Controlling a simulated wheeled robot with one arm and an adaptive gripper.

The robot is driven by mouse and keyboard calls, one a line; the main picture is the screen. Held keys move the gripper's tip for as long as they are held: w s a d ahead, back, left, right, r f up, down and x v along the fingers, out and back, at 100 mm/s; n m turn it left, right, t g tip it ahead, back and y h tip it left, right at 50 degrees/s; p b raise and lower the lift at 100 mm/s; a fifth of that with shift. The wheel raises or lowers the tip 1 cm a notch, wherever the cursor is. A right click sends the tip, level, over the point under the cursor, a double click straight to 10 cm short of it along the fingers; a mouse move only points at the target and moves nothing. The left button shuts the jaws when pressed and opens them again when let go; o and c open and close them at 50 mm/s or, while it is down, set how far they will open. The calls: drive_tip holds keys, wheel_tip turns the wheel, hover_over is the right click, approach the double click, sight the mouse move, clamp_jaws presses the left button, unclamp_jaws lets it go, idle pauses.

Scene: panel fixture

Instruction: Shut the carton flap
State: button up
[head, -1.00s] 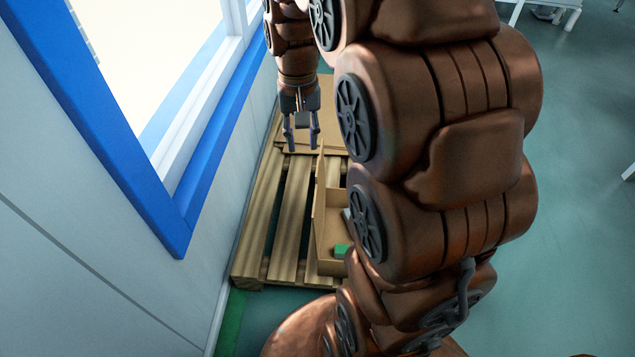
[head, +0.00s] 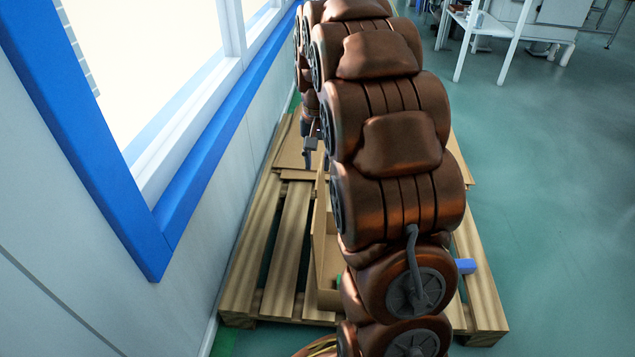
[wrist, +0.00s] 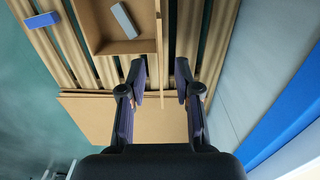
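The open carton (head: 327,297) sits on the pallet, largely hidden by my arm in the head view. Its upright flap (head: 319,215) stands along the side nearest the wall. The wrist view shows the carton's inside (wrist: 97,30) at the top, with the flap seen nearly edge-on (wrist: 158,22) along its right side. A grey block (wrist: 125,20) lies in the carton. My gripper (wrist: 160,76) is open and empty, with a thin tan strip visible between its fingers; contact cannot be told. In the head view my gripper (head: 309,152) is partly hidden behind my arm.
The wooden pallet (head: 240,275) stands close to the wall with the blue-framed window (head: 150,245). A flat cardboard sheet (wrist: 90,118) lies on it beyond the carton. A blue block (wrist: 42,20) is on the pallet's other side. Open floor (head: 540,200) lies to the right.

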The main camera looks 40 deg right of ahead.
sight(318, 179)
wheel_tip(318, 179, down, 6)
drive_tip(key=shift+f+b, duration=0.15)
drive_tip(key=shift+b, duration=0.85)
clamp_jaws()
